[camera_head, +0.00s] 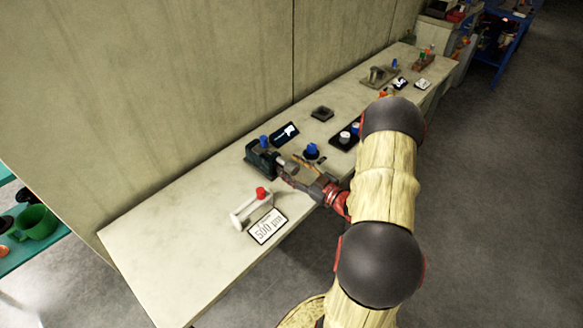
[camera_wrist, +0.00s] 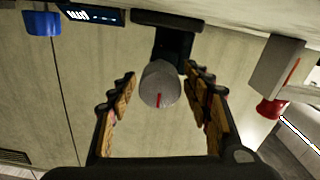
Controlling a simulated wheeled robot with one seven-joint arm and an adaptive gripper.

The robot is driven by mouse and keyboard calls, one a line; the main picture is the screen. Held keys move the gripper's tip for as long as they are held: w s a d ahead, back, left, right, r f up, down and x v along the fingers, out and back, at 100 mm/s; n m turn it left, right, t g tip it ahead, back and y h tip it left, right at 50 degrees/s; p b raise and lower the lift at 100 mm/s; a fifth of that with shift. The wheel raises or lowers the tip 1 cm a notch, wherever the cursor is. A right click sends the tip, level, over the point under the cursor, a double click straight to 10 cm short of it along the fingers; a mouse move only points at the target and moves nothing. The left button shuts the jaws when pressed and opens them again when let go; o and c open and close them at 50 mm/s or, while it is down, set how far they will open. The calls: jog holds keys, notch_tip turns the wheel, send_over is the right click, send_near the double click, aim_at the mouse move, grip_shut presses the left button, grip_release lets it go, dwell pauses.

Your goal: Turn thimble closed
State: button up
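The thimble (camera_wrist: 160,84) is a grey cylinder with a red mark on its end face, in the middle of the wrist view. It sticks out of a dark body (camera_head: 262,158), which stands on the bench with a blue knob (camera_head: 263,141) near its top. My gripper (camera_wrist: 160,100) is open, one padded finger on each side of the thimble. Gaps show between fingers and thimble, so nothing is gripped. In the head view my gripper (camera_head: 296,168) is beside the thimble's end (camera_head: 286,164), partly covering it.
A dark display (camera_head: 284,135) stands behind the body. A white bracket with a red knob (camera_head: 261,193) and a white printed card (camera_head: 267,226) are nearer. A blue-topped part (camera_head: 312,151) and a black tray (camera_head: 345,136) are to the right. The near bench end (camera_head: 165,255) is clear.

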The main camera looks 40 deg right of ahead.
jog(key=c, duration=1)
